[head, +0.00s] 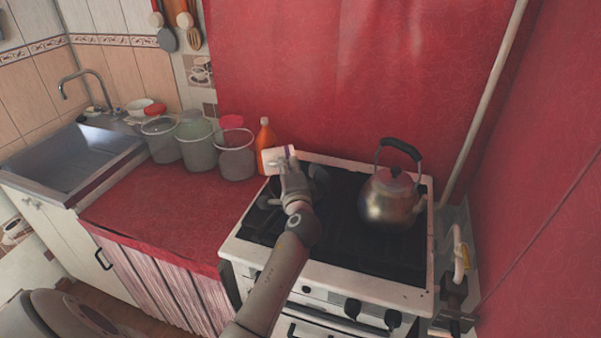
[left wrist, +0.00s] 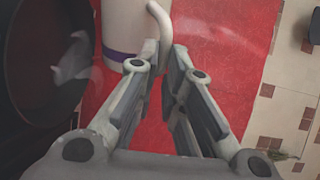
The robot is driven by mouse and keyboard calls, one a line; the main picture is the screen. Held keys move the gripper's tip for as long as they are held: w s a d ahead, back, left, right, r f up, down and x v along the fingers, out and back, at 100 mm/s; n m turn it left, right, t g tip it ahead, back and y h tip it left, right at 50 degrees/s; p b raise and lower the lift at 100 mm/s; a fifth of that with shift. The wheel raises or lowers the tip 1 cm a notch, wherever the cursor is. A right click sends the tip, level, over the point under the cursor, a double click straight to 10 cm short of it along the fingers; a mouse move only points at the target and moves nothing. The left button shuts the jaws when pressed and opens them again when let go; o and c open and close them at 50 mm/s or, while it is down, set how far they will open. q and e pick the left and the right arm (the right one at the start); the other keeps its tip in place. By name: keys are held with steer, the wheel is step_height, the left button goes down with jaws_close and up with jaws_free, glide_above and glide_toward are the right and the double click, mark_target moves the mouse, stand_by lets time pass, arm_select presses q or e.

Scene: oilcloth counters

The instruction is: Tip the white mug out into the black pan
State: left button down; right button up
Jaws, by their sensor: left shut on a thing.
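The white mug (head: 277,157) with a purple band is held up over the left part of the stove. It looks tilted in the head view; its opening cannot be made out. My left gripper (head: 290,172) is shut on it. In the left wrist view the mug (left wrist: 125,22) shows at the top, with its handle between the fingers (left wrist: 160,75). The round black pan (left wrist: 35,45) is beside the mug at the left of that view, with a pale grey shape inside. In the head view the pan is hard to tell from the dark stove top. My right gripper is out of view.
A metal kettle (head: 389,201) stands on the right of the stove (head: 415,287). An orange bottle (head: 265,140) and several containers, including a clear one (head: 236,160), line the back of the red counter (head: 160,208). The counter's front is clear. A sink (head: 70,160) is far left.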

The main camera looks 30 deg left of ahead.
arm_select(q)
steer(key=shift+w+d+r+m+p, duration=0.3)
steer(key=shift+w+d+m+p, duration=0.15)
steer(key=shift+m+p, duration=0.4)
stand_by(0.4)
